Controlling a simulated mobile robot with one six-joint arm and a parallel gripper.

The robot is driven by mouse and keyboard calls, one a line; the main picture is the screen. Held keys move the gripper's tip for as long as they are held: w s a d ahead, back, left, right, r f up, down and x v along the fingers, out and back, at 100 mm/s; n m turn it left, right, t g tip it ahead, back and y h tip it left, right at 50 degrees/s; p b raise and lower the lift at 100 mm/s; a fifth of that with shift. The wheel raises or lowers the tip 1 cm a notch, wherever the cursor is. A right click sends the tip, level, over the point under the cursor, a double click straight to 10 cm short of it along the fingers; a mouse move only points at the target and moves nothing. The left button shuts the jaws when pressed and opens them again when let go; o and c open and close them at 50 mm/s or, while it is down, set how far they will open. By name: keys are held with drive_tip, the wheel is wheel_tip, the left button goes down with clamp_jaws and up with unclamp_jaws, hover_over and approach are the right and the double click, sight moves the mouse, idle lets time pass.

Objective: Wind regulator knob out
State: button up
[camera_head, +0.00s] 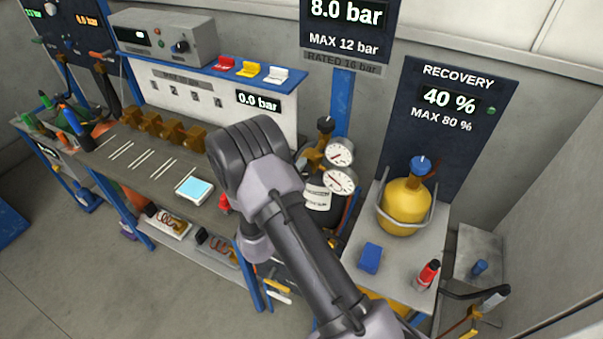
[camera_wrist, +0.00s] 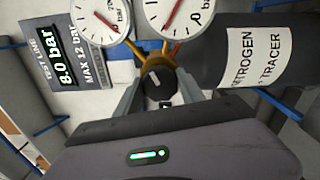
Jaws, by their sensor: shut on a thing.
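The regulator knob is a dark round knob (camera_wrist: 158,82) with a pale pointer mark, at the middle of the wrist view. My gripper (camera_wrist: 155,90) is shut on it, with one grey finger at each side. Behind it is the brass regulator body (camera_wrist: 152,55) with two round white gauges (camera_wrist: 100,18). The black cylinder (camera_wrist: 235,62) with a nitrogen tracer label lies to the right in the wrist view. In the head view the gauges (camera_head: 340,152) show beside the labelled cylinder (camera_head: 318,197); my arm hides the knob and my gripper there.
A test line panel (camera_head: 345,20) reads 8.0 bar. The recovery panel (camera_head: 440,110) reads 40 %. A yellow cylinder (camera_head: 400,212) stands right of my arm, near a blue block (camera_head: 370,258) and a red bottle (camera_head: 428,274). The workbench (camera_head: 112,172) with brass fittings lies left.

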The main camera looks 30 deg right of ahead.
drive_tip(key=n+p, duration=0.1)
drive_tip(key=n, duration=0.5)
drive_tip(key=n+p, duration=0.1)
drive_tip(key=n, duration=0.5)
drive_tip(key=shift+n+p, duration=0.4)
idle(0.4)
drive_tip(key=o, duration=1.4)
drive_tip(key=shift+c, duration=0.2)
drive_tip(key=v, duration=1.7)
drive_tip(key=shift+s+a+p, duration=0.2)
drive_tip(key=shift+p, duration=0.1)
